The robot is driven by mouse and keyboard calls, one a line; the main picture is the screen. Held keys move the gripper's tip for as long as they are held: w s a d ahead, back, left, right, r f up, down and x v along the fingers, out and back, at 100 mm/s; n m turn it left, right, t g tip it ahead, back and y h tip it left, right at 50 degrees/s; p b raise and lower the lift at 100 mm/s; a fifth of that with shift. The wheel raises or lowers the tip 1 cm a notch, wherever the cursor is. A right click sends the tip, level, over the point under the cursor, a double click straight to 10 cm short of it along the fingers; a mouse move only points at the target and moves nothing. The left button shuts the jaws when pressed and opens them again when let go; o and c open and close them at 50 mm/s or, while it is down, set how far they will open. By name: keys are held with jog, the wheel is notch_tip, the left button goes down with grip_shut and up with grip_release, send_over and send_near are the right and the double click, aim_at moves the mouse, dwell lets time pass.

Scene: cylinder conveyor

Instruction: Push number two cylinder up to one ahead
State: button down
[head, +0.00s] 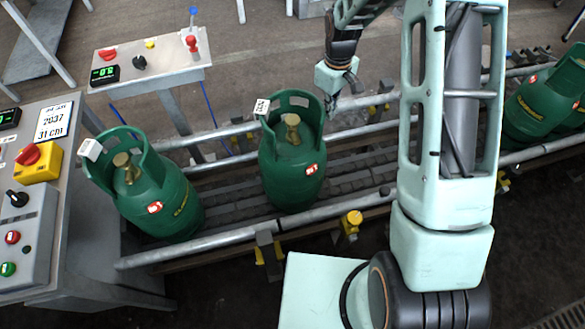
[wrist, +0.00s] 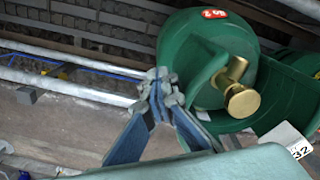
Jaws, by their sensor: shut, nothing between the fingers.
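Green gas cylinders with brass valves stand on the roller conveyor. The left cylinder (head: 168,205) is by the control panel. The middle cylinder (head: 292,175) stands upright, apart from it, with a white tag on its collar. My gripper (head: 334,102) is at the right side of the middle cylinder, close to its collar. In the wrist view, my shut, empty fingers (wrist: 160,88) are beside a cylinder (wrist: 185,48) and its brass valve; whether they touch it is unclear. Another green cylinder shows partly behind it.
Metal guide rails (head: 205,242) run along both sides of the conveyor (head: 235,198). Further cylinders (head: 540,110) stand at the far right, partly behind my arm. A control panel (head: 35,190) is at left and a small control table (head: 150,65) behind. The rollers between the left and middle cylinders are clear.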

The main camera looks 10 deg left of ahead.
jog(key=shift+a, duration=0.15)
dwell(0.4)
notch_tip(320, 180, down, 3)
jog(key=shift+s+f+b, duration=0.15)
jog(key=shift+b, duration=1.1)
